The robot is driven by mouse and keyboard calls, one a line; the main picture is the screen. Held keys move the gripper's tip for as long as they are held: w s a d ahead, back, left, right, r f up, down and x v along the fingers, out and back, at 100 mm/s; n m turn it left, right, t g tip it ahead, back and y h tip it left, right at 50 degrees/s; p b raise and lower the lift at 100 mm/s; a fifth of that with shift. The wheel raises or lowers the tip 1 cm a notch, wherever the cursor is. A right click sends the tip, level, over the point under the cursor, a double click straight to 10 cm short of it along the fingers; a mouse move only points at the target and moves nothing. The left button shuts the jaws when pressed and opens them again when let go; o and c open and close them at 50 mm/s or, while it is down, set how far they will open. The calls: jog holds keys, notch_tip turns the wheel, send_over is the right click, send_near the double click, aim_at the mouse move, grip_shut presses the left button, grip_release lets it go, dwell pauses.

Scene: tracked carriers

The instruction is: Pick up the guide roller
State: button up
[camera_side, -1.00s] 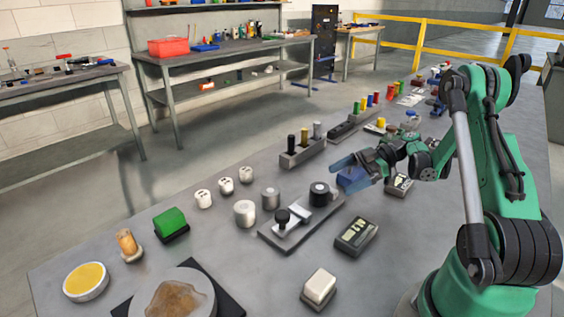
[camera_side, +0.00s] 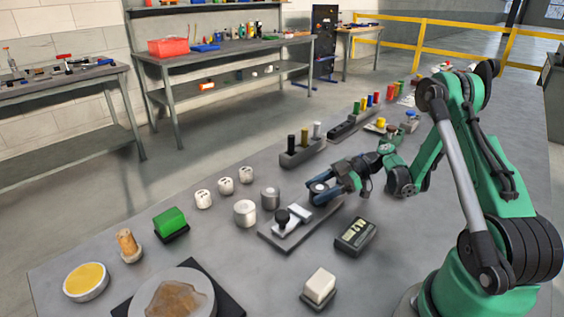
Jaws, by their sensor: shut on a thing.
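The guide roller (camera_side: 318,187), a short dark cylinder with a pale centre on top, stands at the far right end of a grey fixture plate (camera_side: 270,238). My gripper (camera_side: 321,191) has blue fingers and is shut on the roller, reaching in from the right. The fingers hide much of the roller's side. The roller is still at its place on the plate; I cannot tell whether it is lifted at all. A black knob (camera_side: 283,217) and a pale clamp bar (camera_side: 299,213) sit on the same plate.
A grey metal cylinder (camera_side: 270,197) and white cylinders (camera_side: 245,213) stand left of the plate. A dark display box (camera_side: 356,236) lies to its right. A peg block (camera_side: 302,152) stands behind. The bench between the display box and white block (camera_side: 319,286) is clear.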

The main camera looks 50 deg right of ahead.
grip_shut()
jog(key=shift+r, duration=0.2)
